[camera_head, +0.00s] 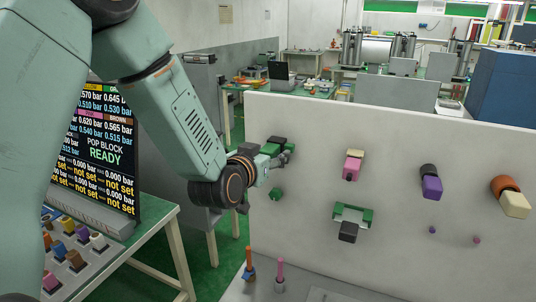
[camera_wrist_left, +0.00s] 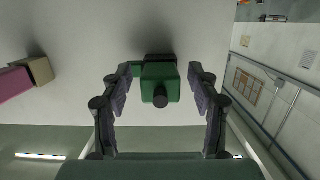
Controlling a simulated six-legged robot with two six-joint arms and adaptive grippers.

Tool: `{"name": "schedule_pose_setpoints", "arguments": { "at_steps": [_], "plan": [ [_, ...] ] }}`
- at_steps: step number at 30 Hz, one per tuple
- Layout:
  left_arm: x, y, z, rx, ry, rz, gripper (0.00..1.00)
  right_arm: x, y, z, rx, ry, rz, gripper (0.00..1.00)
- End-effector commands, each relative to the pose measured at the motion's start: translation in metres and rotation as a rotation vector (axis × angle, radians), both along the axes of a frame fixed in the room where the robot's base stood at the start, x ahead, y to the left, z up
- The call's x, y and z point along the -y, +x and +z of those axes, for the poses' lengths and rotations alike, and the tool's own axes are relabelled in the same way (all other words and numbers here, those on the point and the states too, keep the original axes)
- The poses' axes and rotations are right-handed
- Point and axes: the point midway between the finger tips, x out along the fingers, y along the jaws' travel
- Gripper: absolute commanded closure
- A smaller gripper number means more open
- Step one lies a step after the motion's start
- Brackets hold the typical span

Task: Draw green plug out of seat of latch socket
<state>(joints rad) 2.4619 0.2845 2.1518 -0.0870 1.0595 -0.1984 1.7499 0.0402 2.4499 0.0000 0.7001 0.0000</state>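The green plug (camera_wrist_left: 160,84), a block with a dark round knob on its near face, sits in a dark socket (camera_wrist_left: 158,57) on the white panel. In the left wrist view my left gripper (camera_wrist_left: 156,77) is open, with one finger on each side of the plug and a gap on both sides. In the head view my left gripper (camera_head: 284,154) is at the panel's upper left, partly covering the green plug (camera_head: 270,148). The socket's seat is hidden behind the plug. My right gripper is not in view.
Right along the white panel (camera_head: 400,140) are a pink plug (camera_head: 353,165), a green bracket with a black block (camera_head: 348,232), a purple plug (camera_head: 432,187) and an orange-and-cream fitting (camera_head: 515,203). Orange and pink pegs (camera_head: 280,272) stand below. A screen (camera_head: 105,150) is at left.

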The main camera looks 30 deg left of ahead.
Motion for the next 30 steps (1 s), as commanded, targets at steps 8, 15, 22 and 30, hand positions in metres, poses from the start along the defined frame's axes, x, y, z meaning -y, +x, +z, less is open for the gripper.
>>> {"name": "schedule_pose_setpoints", "arguments": {
  "at_steps": [8, 15, 22, 30],
  "plan": [
    [0.0000, -0.0003, 0.0001, 0.000, 0.000, 0.000, 0.63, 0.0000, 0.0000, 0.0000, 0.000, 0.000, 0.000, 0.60],
    [0.0001, -0.0003, 0.0001, 0.000, 0.000, 0.000, 0.84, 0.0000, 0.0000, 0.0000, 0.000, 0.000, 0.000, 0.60],
    [0.0001, -0.0003, 0.0001, 0.000, 0.000, 0.000, 0.71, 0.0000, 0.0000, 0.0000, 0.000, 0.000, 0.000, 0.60],
    [0.0001, -0.0002, 0.0000, 0.000, 0.000, 0.000, 0.94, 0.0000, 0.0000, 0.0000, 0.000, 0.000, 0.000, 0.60]
  ]
}}
